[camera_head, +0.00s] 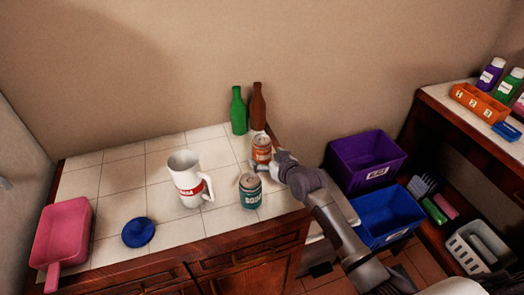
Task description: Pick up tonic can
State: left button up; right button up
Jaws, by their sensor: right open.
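A can with an orange-red label (262,146) stands upright near the right edge of the tiled counter; its lettering is too small to read surely. A can with a teal label reading "SODA" (250,196) stands in front of it. My right gripper (265,163) is open, low at the orange-red can, with its arm coming in from the lower right. The fingers are close to the can's base; whether they touch it I cannot tell. My left gripper is not in view.
A white mug (184,179) stands left of the cans. Green (238,112) and brown (258,108) bottles stand behind. A blue round object (138,232) and a pink pan (62,235) lie left. Purple (345,172) and blue (375,232) bins are right of the counter.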

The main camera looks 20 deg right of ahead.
aim_at(267, 156)
jog(key=x, duration=0.2)
jog(key=shift+w, duration=0.35)
jog(key=shift+w+a+f, duration=0.1)
jog(key=shift+w+f, duration=0.25)
jog(key=shift+w, duration=0.1)
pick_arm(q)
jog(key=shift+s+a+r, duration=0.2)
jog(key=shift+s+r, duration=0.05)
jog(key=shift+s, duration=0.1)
pick_arm(e)
jog(key=shift+c, duration=0.5)
jog(key=c, duration=1.2)
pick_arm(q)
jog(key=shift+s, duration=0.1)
pick_arm(e)
jog(key=shift+r, duration=0.15)
